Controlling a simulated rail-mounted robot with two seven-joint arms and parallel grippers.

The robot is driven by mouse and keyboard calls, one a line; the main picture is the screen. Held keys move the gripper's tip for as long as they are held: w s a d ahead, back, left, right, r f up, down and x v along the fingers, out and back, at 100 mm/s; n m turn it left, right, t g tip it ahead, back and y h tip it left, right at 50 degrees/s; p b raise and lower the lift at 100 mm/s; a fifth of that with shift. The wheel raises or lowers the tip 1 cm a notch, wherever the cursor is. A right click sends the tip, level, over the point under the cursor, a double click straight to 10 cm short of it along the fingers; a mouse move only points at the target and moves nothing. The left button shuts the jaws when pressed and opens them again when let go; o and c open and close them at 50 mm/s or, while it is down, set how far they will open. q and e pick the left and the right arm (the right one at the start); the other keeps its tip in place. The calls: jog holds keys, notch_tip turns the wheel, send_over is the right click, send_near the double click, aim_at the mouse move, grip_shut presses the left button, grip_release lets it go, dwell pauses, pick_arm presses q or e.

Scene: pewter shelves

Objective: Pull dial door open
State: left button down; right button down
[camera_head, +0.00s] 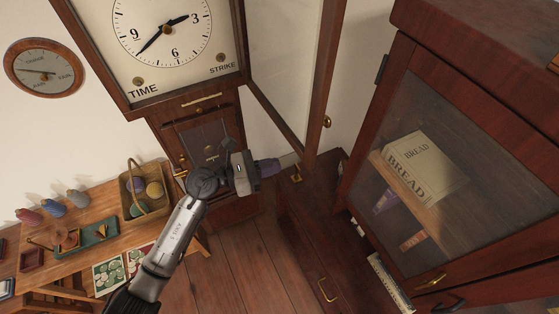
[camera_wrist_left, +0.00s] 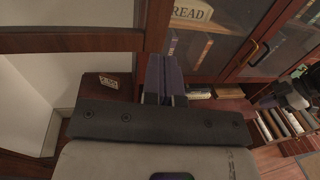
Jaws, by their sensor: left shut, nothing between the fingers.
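The tall clock's dial (camera_head: 160,35) shows uncovered at the top left of the head view. Its dial door (camera_head: 328,75), a wood frame with a glass pane, stands swung out to the right of the clock. A small brass knob (camera_head: 326,121) sits on its outer stile. My left gripper (camera_head: 291,160) is shut and empty, with its fingertips by the lower end of that stile. In the left wrist view the fingers (camera_wrist_left: 165,75) point up at the corner of the door frame (camera_wrist_left: 156,25); I cannot tell whether they touch it.
A glass-fronted cabinet (camera_head: 393,65) with a bread box (camera_head: 418,165) stands at right. A low dark cabinet (camera_head: 305,225) lies beneath the door. A wooden table (camera_head: 65,265) with a basket (camera_head: 145,187) is at lower left. Floor (camera_head: 235,265) shows between them.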

pick_arm(q)
jog(key=s+d+b+v, duration=0.1)
jog(key=s+b+v, duration=0.15)
jog(key=v, duration=0.65)
jog(key=w+a+r+n+t+y+b, duration=0.1)
jog(key=w+a+r+n+t+y, duration=0.3)
jog(key=n+t, duration=0.55)
jog(key=w+a+r+n+t+y, duration=0.35)
jog(key=a+r+n+t, duration=0.3)
jog(key=n, duration=0.65)
jog(key=s+a+f+n+g+y, duration=0.2)
jog(key=a+n+y, duration=0.6)
jog(key=n+y, duration=0.95)
jog(key=s+d+f+n+g+h+p, duration=0.4)
jog(key=s+f+n+g, duration=0.3)
jog(key=s+f+g, duration=0.4)
jog(key=s+d+f+g+h+p, duration=0.1)
jog(key=s+f+p, duration=0.1)
jog(key=s, duration=0.5)
jog(key=s+d+f+g+h+p, duration=0.1)
jog(key=s+f, duration=0.3)
jog(key=s, duration=0.4)
jog(key=s+d+f+n+g+h+p, duration=0.1)
jog(key=s+f+g+h+p, duration=0.1)
jog(key=s, duration=0.5)
jog(key=shift+s+d+f+g+p, duration=0.35)
jog(key=shift+f+g+p, duration=0.25)
jog(key=shift+f+p, duration=0.3)
